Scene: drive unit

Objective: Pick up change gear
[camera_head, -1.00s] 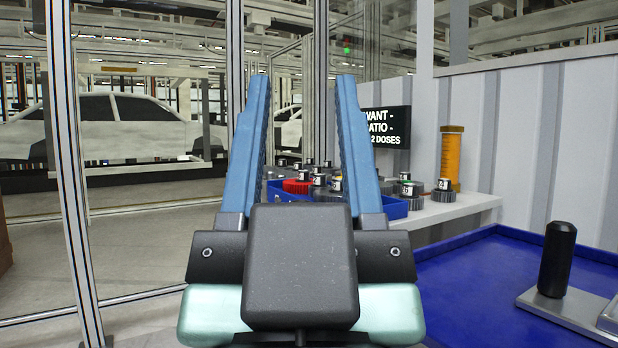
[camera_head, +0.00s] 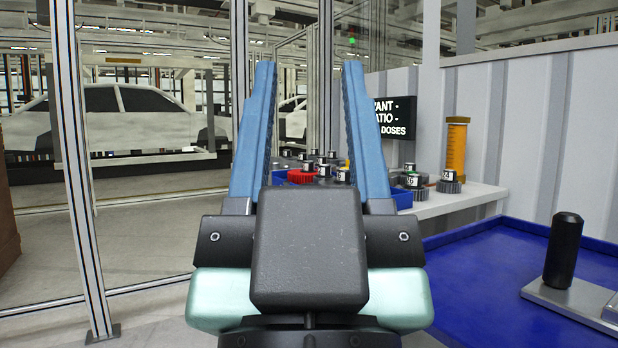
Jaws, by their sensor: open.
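Several change gears with dark caps and small white number labels stand on a shelf ahead. A red gear (camera_head: 301,176) and some darker ones sit in a blue tray (camera_head: 403,198), seen between my fingers. I cannot tell which gear the task means.
The white shelf (camera_head: 468,197) also bears an orange cylinder (camera_head: 456,147). A black sign (camera_head: 396,118) hangs behind it. At right is a blue tray surface (camera_head: 475,262) with a black-handled metal part (camera_head: 563,250). A framed glass partition with an upright post (camera_head: 80,200) stands at left.

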